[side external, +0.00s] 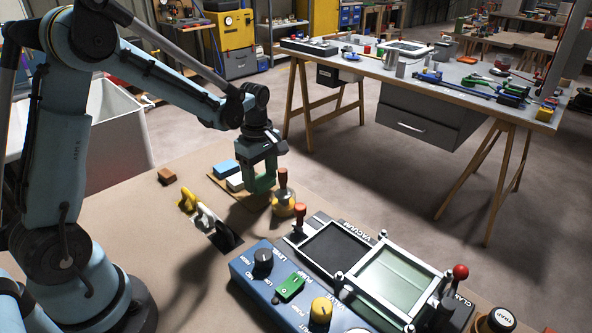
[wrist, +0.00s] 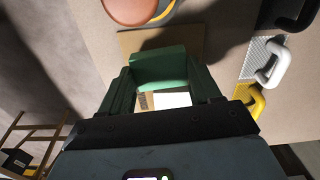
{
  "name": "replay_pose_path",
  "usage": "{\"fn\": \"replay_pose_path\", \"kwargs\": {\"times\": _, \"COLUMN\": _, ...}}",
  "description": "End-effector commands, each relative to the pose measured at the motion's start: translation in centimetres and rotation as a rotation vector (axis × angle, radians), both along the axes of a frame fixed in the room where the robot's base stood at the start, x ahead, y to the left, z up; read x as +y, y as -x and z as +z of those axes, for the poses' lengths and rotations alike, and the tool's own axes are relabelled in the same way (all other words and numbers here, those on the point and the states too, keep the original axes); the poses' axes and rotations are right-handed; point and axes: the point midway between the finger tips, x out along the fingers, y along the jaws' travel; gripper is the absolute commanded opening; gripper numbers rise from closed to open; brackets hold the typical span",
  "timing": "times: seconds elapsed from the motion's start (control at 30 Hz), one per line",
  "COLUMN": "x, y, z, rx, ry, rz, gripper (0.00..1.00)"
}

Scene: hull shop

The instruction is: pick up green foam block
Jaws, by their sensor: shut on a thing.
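The green foam block (wrist: 158,68) sits between the fingers of my gripper (wrist: 160,80) in the wrist view. In the side view my gripper (side external: 262,172) points down over the tan board, and the green of the block (side external: 264,184) shows at its fingertips. The jaws are shut on the block. The fingers hide part of it, and I cannot tell whether its underside is clear of the board.
Blue (side external: 226,167) and white (side external: 236,182) blocks lie on the tan board (wrist: 130,42) beside my gripper. A red-knobbed tool (side external: 283,200) stands close right. Yellow and white handled tools (side external: 207,219) lie in front. A blue control box (side external: 290,290) is nearer.

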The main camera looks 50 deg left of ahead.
Motion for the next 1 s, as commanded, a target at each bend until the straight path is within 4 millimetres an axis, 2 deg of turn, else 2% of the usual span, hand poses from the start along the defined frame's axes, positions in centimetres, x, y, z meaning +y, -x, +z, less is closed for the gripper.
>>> {"fn": "replay_pose_path", "kwargs": {"times": 0.6, "x": 0.0, "y": 0.0, "z": 4.4, "rx": 0.0, "ry": 0.0, "rz": 0.0, "gripper": 0.36}}
{"fn": "replay_pose_path", "kwargs": {"times": 1.0, "x": 0.0, "y": 0.0, "z": 4.9, "rx": 0.0, "ry": 0.0, "rz": 0.0, "gripper": 0.36}}
